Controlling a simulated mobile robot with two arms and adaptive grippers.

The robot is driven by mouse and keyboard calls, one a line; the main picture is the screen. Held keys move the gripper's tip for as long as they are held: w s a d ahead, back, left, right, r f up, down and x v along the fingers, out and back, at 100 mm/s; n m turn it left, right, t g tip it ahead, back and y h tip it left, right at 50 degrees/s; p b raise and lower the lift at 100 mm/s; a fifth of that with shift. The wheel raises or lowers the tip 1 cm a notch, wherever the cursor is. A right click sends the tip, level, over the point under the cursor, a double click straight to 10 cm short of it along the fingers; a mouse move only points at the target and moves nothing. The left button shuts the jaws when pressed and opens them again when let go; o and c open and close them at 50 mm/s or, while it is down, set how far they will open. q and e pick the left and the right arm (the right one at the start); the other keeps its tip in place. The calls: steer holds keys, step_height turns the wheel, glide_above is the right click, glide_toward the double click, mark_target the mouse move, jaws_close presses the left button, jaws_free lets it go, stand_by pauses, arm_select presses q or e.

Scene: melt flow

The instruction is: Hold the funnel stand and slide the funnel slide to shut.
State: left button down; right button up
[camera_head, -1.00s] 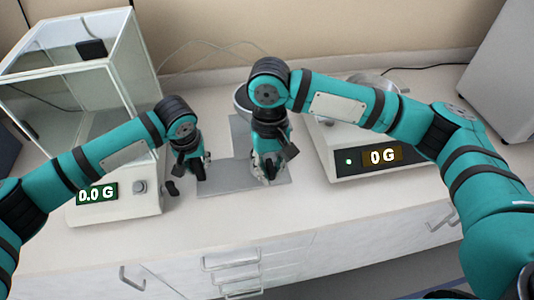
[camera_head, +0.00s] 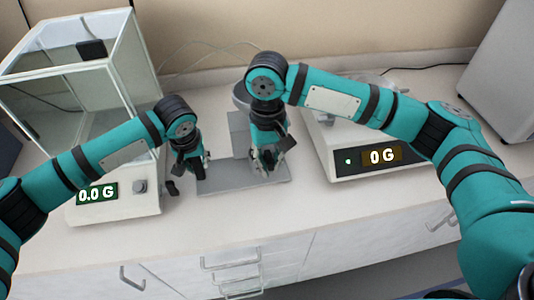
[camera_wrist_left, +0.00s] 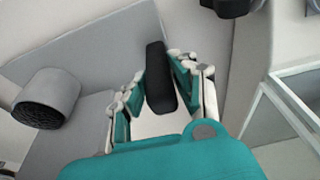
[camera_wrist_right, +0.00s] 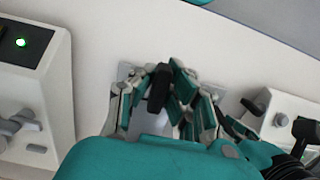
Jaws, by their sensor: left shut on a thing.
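The funnel stand has a flat grey base (camera_head: 225,182) on the bench and a grey funnel bowl (camera_head: 240,95), mostly hidden behind my right arm. My left gripper (camera_head: 196,170) is at the base's left side, shut on a black bar-shaped handle (camera_wrist_left: 158,80), seen between its fingers in the left wrist view. My right gripper (camera_head: 266,163) is low over the right part of the base. In the right wrist view its fingers lie on both sides of a black bar (camera_wrist_right: 160,88); I cannot tell whether they grip it. I cannot identify the slide with certainty.
A glass-cased balance (camera_head: 115,205) reading 0.0 G stands at the left. Another balance (camera_head: 345,165) reading 0 G stands close to the right of the stand. The bench front between them is clear. A grey cylinder with a black mesh end (camera_wrist_left: 45,97) shows in the left wrist view.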

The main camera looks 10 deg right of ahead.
steer(key=o, duration=0.5)
steer(key=shift+a, duration=0.15)
steer(key=shift+o, duration=0.2)
steer(key=shift+w+r, duration=0.2)
steer(key=shift+r, duration=1.1)
steer(key=shift+w+r, duration=0.15)
steer(key=shift+r, duration=1.15)
steer(key=shift+w+r, duration=0.2)
steer(key=shift+r, duration=1.1)
steer(key=shift+o, duration=0.3)
steer(key=o, duration=0.5)
